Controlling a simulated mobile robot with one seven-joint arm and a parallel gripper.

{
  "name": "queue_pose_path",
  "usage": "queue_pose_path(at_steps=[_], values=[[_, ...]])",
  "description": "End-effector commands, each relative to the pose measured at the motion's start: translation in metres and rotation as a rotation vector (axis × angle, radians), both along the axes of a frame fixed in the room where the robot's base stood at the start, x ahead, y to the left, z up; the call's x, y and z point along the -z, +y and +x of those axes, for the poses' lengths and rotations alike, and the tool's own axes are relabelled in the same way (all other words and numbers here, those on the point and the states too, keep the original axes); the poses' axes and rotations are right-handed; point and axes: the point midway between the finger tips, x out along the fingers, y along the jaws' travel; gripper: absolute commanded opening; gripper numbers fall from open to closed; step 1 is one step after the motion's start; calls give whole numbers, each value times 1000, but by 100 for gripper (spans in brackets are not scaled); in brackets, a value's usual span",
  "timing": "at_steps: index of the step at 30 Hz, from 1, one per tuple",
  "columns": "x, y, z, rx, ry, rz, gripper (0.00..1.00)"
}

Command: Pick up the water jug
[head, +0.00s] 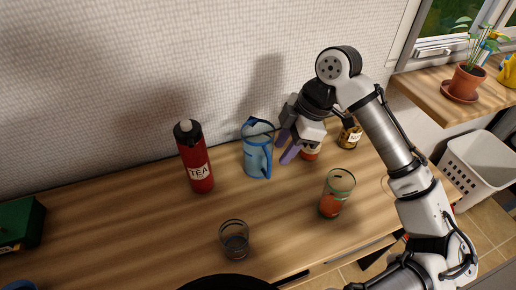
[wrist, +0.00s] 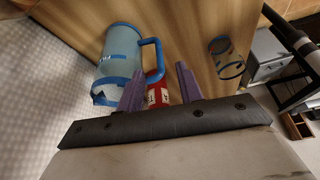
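The water jug (head: 257,152) is light blue and see-through with darker blue trim. It stands upright on the wooden counter in the head view. In the wrist view the jug (wrist: 121,52) is at the upper left, its blue handle (wrist: 157,55) facing right. My gripper (head: 287,147) is just right of the jug, its purple fingers pointing down toward it. In the wrist view my gripper (wrist: 160,85) has its two fingers spread apart with nothing held between them. The handle lies ahead of the fingers; I cannot tell whether they touch it.
A red tea flask (head: 196,158) stands left of the jug. A glass with orange contents (head: 336,193) and an empty-looking glass (head: 234,239) stand nearer the front. A small jar (head: 349,136) is behind my gripper. The counter's left middle (head: 110,225) is clear.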

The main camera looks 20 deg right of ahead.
Motion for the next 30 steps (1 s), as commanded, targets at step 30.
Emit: queue_pose_path(at_steps=[30], values=[[66,27,5,0,-3,-1,18]])
